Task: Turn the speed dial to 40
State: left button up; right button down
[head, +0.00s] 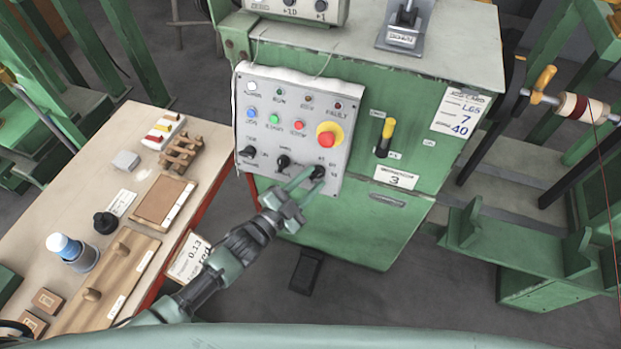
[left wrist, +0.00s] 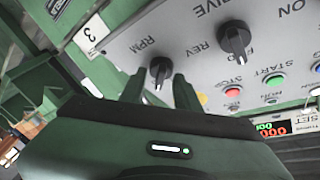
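The speed dial (head: 318,172) is a black pointer knob at the lower right of the grey control panel (head: 262,100). In the left wrist view the dial (left wrist: 160,70) is marked RPM. My left gripper (head: 312,181) is at the dial. In the left wrist view my left gripper's fingers (left wrist: 160,83) stand apart, one on each side of the knob's lower part. I cannot tell whether they touch it. The dial's scale numbers are too small to read clearly. My right gripper is not in view.
A drive knob (head: 283,161) and another black knob (head: 249,151) sit left of the dial. A red emergency button (head: 327,137) is above it. A lever (head: 385,137) is to the right. A card (head: 460,112) reads 7 and 40. A workbench (head: 112,158) stands left.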

pick_arm(q)
grip_shut()
jog(key=shift+f+n, duration=0.1)
jog(key=shift+n, duration=0.2)
jog(key=shift+f+n+t+y+b, duration=0.1)
jog(key=shift+n+t+y+b, duration=0.25)
jog(key=shift+n+b, duration=0.35)
jog(key=n, duration=0.1)
jog(key=n+t+y+b, duration=0.1)
jog(key=n, duration=0.1)
jog(key=shift+s+d+f+t, duration=0.1)
jog(key=shift+d+t, duration=0.05)
jog(key=shift+t, duration=0.1)
jog(key=n+t+y+b, duration=0.1)
jog(key=n, duration=0.2)
jog(key=shift+d+y, duration=0.1)
jog(key=shift+y, duration=0.15)
jog(key=shift+s+d+n+t+y+b, duration=0.1)
jog(key=shift+n+t+y+b, duration=0.55)
jog(key=shift+n, duration=1.45)
jog(key=shift+y, duration=0.45)
